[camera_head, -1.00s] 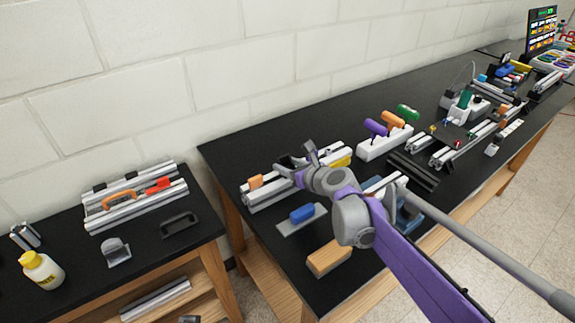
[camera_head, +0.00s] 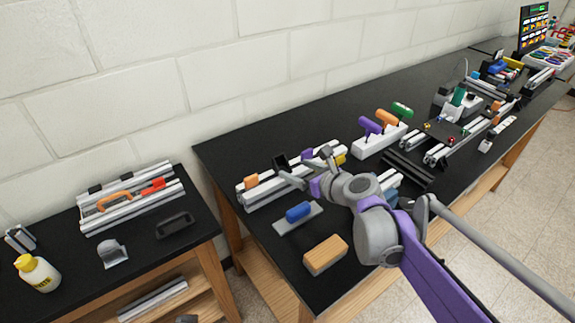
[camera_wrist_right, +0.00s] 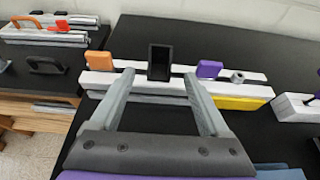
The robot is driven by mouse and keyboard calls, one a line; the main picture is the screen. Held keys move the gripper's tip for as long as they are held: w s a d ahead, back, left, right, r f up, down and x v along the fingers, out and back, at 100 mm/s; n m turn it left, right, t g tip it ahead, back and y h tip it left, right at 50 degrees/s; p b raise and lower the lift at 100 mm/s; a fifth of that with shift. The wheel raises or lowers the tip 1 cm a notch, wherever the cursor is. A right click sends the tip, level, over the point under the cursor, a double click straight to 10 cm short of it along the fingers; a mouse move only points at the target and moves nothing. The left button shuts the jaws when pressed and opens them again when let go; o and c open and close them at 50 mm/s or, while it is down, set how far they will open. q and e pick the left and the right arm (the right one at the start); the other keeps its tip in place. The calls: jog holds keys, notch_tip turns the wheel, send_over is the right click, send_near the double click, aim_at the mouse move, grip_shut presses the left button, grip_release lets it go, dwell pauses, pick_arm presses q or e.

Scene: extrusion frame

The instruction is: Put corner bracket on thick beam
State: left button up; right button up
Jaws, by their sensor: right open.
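A black bracket-like piece (camera_wrist_right: 160,62) stands upright at the pale metal beams (camera_wrist_right: 258,92). It is probably the corner bracket, and the beams probably include the thick beam. In the head view the black piece (camera_head: 280,163) shows just beyond a finger, above the beams (camera_head: 262,197). My right gripper (camera_wrist_right: 158,76) is open and empty, its two grey fingers pointing at the beams, one on each side of the black piece and apart from it in the wrist view. It also shows in the head view (camera_head: 303,163). My left gripper is not in view.
An orange block (camera_wrist_right: 99,60) and a purple block (camera_wrist_right: 209,69) sit on the beams. A white holder (camera_head: 378,141) with coloured handles stands to the right.

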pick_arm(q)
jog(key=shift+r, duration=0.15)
pick_arm(e)
jog(key=shift+v, duration=2.2)
